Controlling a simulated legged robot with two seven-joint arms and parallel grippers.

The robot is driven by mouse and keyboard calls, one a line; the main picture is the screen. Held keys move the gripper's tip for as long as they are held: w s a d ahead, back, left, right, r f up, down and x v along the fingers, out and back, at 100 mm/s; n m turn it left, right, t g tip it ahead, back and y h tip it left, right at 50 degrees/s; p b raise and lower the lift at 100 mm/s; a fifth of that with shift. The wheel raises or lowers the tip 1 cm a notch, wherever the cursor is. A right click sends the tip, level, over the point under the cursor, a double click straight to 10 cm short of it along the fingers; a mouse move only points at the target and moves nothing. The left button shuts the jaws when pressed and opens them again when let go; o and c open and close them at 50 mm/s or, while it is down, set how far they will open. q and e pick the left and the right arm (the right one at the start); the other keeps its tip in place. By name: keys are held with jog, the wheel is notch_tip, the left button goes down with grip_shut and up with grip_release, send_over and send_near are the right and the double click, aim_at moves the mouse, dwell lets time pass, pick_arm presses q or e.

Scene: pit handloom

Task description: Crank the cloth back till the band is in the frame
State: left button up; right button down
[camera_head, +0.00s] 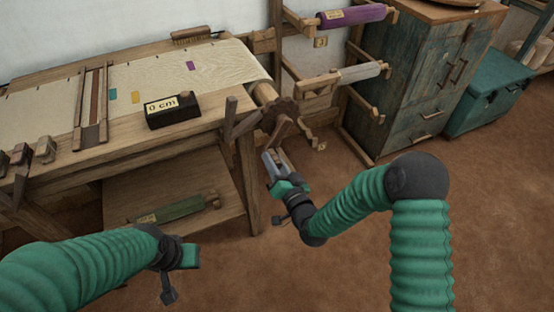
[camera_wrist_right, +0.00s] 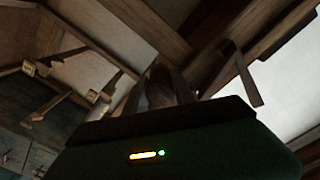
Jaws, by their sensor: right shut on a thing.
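The pale cloth (camera_head: 150,76) lies stretched over the loom and passes over a round wooden beam (camera_head: 264,92) at its right end. It carries small purple, orange and teal marks. A wooden frame (camera_head: 92,105) with reddish-brown bars stands across the cloth left of these marks. A dark notched wheel (camera_head: 283,110) with a crank handle (camera_head: 281,134) sits at the beam's end. My right gripper (camera_head: 273,160) is shut on the crank handle, which also shows in the right wrist view (camera_wrist_right: 160,86). My left gripper (camera_head: 188,257) is low at front left, away from the loom; its fingers are unclear.
A black box (camera_head: 172,112) reading "0 cm" stands on the loom's front edge. A green roll (camera_head: 178,210) lies on the lower shelf. Purple (camera_head: 352,15) and pale rolls (camera_head: 345,77) hang on a rack behind, beside a cabinet (camera_head: 425,80).

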dwell(0.4)
jog(key=c, duration=1.1)
grip_release()
jog(key=shift+o, duration=0.2)
jog(key=p+v, duration=0.5)
jog(key=v, duration=1.2)
jog(key=shift+w, duration=0.1)
